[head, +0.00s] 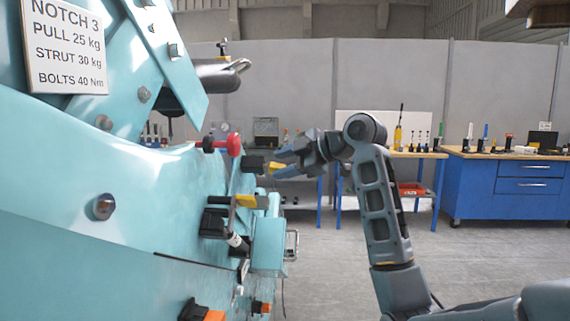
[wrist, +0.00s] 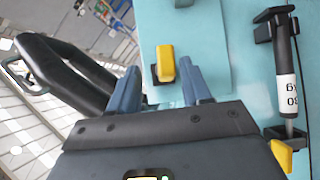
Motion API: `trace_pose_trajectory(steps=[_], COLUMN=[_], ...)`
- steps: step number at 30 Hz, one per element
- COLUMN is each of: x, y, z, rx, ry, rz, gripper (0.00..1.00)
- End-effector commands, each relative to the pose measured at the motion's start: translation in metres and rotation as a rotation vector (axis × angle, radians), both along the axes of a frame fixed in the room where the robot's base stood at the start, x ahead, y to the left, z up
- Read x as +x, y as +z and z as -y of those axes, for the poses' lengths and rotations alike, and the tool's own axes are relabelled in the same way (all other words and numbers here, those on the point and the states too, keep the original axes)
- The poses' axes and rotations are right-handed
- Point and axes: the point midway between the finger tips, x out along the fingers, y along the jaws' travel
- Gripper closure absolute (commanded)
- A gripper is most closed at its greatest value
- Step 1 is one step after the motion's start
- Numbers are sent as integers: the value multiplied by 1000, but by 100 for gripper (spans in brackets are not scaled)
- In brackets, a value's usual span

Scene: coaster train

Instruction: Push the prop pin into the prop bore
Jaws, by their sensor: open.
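My gripper (head: 279,163) is open beside the turquoise train body (head: 150,235) in the head view. In the wrist view its two blue fingers (wrist: 159,76) stand apart, one on each side of a yellow handle (wrist: 165,62). The handle shows at the fingertips in the head view (head: 275,168), with a black block (head: 253,163) beside it. It may be the prop pin; no label confirms this. I cannot tell whether the fingers touch it. No open bore can be made out.
A second yellow handle (head: 248,201) sits lower on the train. A strut with a white label (wrist: 286,88) lies at right in the wrist view. A red-ended lever (head: 234,145) stands above my gripper. A blue workbench (head: 510,187) stands behind right, across open floor.

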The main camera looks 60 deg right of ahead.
Motion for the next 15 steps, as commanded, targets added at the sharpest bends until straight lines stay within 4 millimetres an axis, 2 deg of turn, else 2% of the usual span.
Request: trace_pose_trajectory(steps=[5,15], x=[-9,-57], y=[3,24], z=[0,-5], rx=[-2,-2], ry=[-1,-2], rz=[1,2], gripper=[52,52])
